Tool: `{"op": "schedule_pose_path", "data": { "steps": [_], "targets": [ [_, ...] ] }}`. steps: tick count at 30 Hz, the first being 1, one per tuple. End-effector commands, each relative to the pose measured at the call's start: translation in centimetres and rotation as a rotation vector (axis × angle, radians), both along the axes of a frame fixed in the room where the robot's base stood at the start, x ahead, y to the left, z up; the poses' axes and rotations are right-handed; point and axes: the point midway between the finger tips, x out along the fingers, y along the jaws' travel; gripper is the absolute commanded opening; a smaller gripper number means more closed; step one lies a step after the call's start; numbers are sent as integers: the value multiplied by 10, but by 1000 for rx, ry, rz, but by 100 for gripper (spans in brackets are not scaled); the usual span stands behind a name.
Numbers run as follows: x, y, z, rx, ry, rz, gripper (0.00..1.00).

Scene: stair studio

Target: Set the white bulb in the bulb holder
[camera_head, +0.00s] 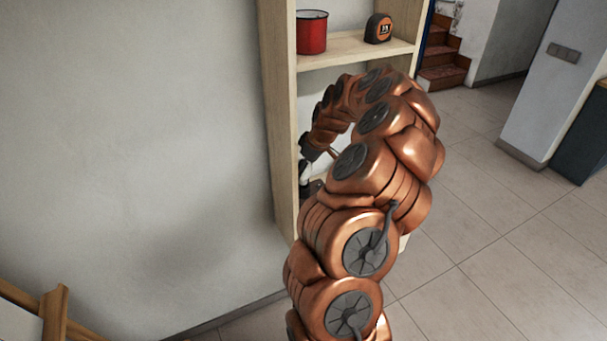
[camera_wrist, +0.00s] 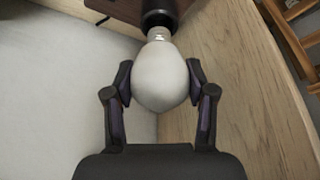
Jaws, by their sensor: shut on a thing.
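The white bulb (camera_wrist: 161,78) is between the two dark fingers of my gripper (camera_wrist: 161,92) in the wrist view. The fingers are shut on its round glass from both sides. Its metal base points away from my gripper, toward the black bulb holder (camera_wrist: 160,14). The base meets the holder's opening in the picture; I cannot tell how deep it sits. In the head view, my arm reaches into the shelf and hides most of the gripper and holder.
The wooden shelf (camera_head: 282,120) has a side panel close to my gripper. A red mug (camera_head: 312,35) and a tape measure (camera_head: 378,29) stand on the shelf board above. A dark brown board (camera_wrist: 120,8) lies by the holder. Tiled floor at right is clear.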

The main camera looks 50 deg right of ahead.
Motion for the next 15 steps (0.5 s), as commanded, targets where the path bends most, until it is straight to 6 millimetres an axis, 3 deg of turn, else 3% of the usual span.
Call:
{"op": "schedule_pose_path", "data": {
  "steps": [9, 15],
  "targets": [
    [-2, 1, -29, 3, 5, 1, 20],
    [-1, 0, -34, -1, 0, 0, 20]
  ]
}}
